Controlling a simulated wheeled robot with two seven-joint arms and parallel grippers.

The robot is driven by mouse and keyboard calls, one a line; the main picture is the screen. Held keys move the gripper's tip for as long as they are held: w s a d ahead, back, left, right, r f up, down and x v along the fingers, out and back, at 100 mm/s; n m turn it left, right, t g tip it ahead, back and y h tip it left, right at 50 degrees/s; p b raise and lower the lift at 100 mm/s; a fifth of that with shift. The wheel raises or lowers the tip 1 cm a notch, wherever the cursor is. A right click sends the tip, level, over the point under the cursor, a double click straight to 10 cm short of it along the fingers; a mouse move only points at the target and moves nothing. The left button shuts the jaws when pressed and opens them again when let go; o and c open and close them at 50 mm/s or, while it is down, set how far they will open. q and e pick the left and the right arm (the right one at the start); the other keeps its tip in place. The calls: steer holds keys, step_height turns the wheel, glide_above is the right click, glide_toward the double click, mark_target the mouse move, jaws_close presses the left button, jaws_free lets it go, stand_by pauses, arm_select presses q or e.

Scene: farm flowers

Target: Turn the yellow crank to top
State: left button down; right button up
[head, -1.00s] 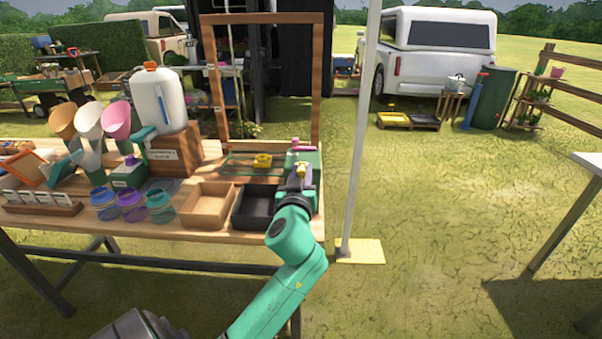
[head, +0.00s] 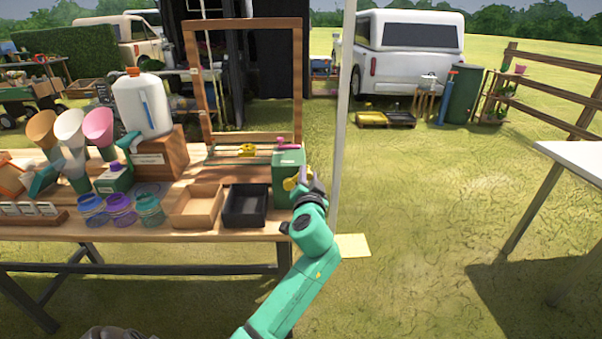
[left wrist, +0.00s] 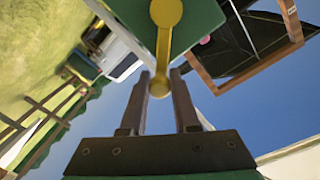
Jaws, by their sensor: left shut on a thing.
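The yellow crank (head: 290,184) is on the front right side of a green box (head: 287,164) at the right end of the wooden table. In the left wrist view the crank (left wrist: 164,45) shows as a round hub with an arm running down to a knob. My left gripper (head: 305,180) is beside the box, and its fingers partly hide the crank in the head view. In the left wrist view my left gripper (left wrist: 161,84) has its two fingertips on either side of the knob, shut on it. My right gripper is not in view.
A pink handle (head: 288,147) sits on top of the box. A black tray (head: 246,220) and a brown tray (head: 197,222) lie to its left. A wooden frame (head: 297,80) stands behind.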

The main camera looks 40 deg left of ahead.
arm_select(q)
step_height(320, 180, down, 6)
steer(key=w+d+m, duration=0.1)
steer(key=m, duration=0.8)
steer(key=shift+d+g+y, duration=0.3)
steer(key=shift+d+g, duration=0.05)
steer(key=shift+g, duration=0.05)
steer(key=shift+w+m, duration=0.1)
steer(key=shift+m, duration=0.2)
steer(key=c, duration=0.7)
jaws_free()
steer(key=shift+o, duration=0.2)
steer(key=shift+r, duration=0.1)
